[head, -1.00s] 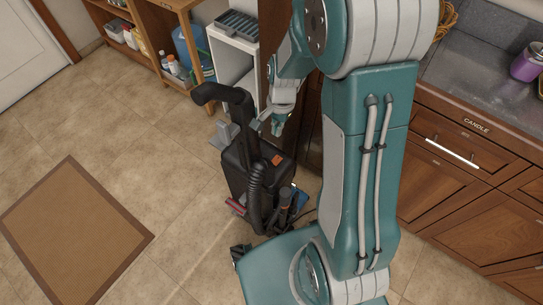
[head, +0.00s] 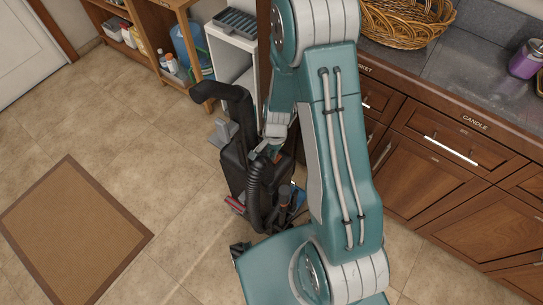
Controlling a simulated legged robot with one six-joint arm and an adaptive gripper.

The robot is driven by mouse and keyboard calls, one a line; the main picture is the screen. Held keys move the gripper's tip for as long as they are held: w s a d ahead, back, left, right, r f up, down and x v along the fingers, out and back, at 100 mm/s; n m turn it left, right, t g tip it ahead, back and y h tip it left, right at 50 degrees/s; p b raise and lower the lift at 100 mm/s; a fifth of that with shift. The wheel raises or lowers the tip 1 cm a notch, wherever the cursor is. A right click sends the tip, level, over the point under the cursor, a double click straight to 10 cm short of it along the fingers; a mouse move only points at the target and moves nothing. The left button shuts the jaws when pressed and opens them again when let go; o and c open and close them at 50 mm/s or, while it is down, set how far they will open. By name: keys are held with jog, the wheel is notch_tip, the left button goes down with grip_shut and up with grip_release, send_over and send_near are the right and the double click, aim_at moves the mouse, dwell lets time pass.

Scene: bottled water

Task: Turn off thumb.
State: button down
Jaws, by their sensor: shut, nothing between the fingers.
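No thing marked as a thumb can be made out. A black upright machine like a vacuum cleaner (head: 232,170), with a thick handle and a ribbed hose, stands on the tiled floor left of my arm. My gripper (head: 266,153) is shut and empty, low over the upper part of this machine, beside the hose. I cannot tell whether its fingertips touch the machine. An orange patch on the machine is now mostly hidden by my gripper, and my arm hides part of the floor behind it.
A white shelf unit (head: 236,43) and a wooden shelf (head: 150,25) with bottles stand behind the machine. Wooden drawers (head: 455,140) under a grey counter with a wicker basket (head: 408,22) line the right. Floor around the brown mat (head: 75,230) is clear.

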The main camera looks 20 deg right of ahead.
jog(key=shift+f, duration=0.65)
jog(key=shift+s+a+f, duration=0.1)
jog(key=shift+f, duration=0.1)
jog(key=shift+w+d+r, duration=0.35)
jog(key=shift+w+d, duration=0.1)
jog(key=shift+d, duration=0.1)
